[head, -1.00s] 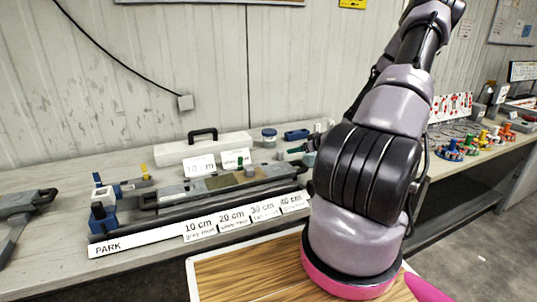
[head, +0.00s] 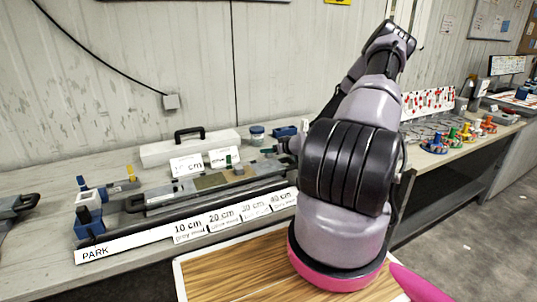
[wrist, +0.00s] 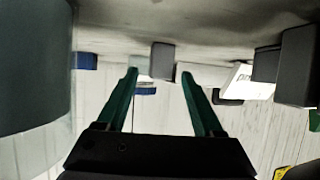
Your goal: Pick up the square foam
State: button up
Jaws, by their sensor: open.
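A small grey block (head: 238,169), which looks like the square foam, sits on the long grey rack (head: 160,200) on the bench. In the wrist view a grey block (wrist: 162,60) shows between and beyond the fingertips, with the picture upside down. I cannot be sure it is the same block. My gripper (wrist: 159,74) has two green fingers spread apart with nothing held between them. In the head view my gripper (head: 270,150) is right of the block, partly hidden by my arm.
A white case with a black handle (head: 190,146), a jar (head: 257,134) and white label cards (head: 187,165) stand around the rack. A blue-and-white holder (head: 89,213) is at its left end. A wood-topped board (head: 232,272) is in front. Larger dark blocks (wrist: 298,65) show in the wrist view.

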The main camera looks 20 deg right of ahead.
jog(key=shift+x, duration=0.95)
jog(key=shift+c, duration=0.3)
grip_shut()
jog(key=shift+r, duration=0.1)
